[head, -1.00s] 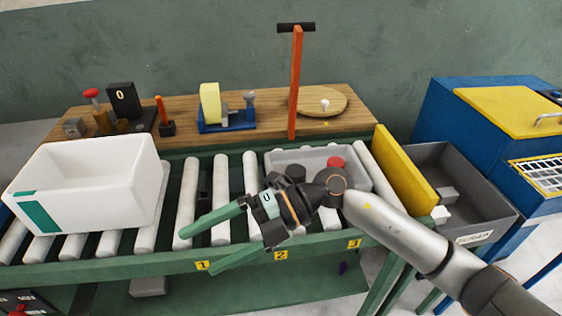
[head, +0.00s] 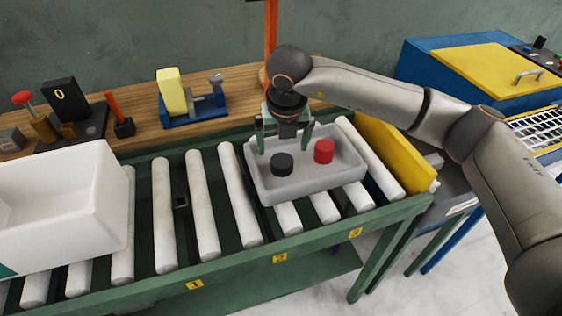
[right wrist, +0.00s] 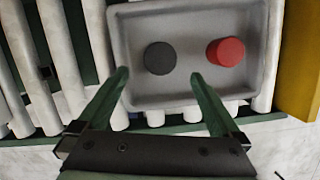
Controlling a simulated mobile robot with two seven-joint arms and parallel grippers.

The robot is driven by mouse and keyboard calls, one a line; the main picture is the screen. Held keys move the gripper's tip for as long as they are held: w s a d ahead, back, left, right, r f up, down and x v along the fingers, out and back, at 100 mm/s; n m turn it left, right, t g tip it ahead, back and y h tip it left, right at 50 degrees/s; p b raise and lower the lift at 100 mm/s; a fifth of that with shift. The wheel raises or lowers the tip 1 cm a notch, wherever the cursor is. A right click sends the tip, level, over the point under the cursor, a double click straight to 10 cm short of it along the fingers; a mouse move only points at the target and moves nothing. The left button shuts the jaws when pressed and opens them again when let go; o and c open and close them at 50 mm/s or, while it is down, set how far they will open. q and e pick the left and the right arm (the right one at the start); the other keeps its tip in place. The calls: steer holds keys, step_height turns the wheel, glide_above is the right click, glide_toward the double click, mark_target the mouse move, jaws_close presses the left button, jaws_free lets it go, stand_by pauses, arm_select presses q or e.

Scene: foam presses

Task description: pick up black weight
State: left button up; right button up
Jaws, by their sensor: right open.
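The black weight (head: 282,164) is a short dark cylinder standing in a shallow grey tray (head: 315,183). A red weight (head: 324,151) stands to its right in the same tray. My right gripper (head: 284,143) is open above the tray, fingers pointing down, with nothing between them. In the right wrist view the black weight (right wrist: 160,58) lies ahead of the two green fingertips (right wrist: 158,78), between their lines and apart from them. The red weight (right wrist: 226,52) is ahead of the right finger. My left gripper is not in view.
The tray rests on a roller conveyor (head: 203,205). A white bin (head: 60,205) stands at the left on the rollers. A yellow board (head: 393,150) stands close to the tray's right. A wooden shelf with tools (head: 190,107) runs behind. Bare rollers lie between bin and tray.

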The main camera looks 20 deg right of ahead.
mark_target(282, 161)
steer(key=shift+p+x, duration=0.5)
steer(key=shift+x, duration=3)
jaws_close()
steer(key=shift+r, duration=0.15)
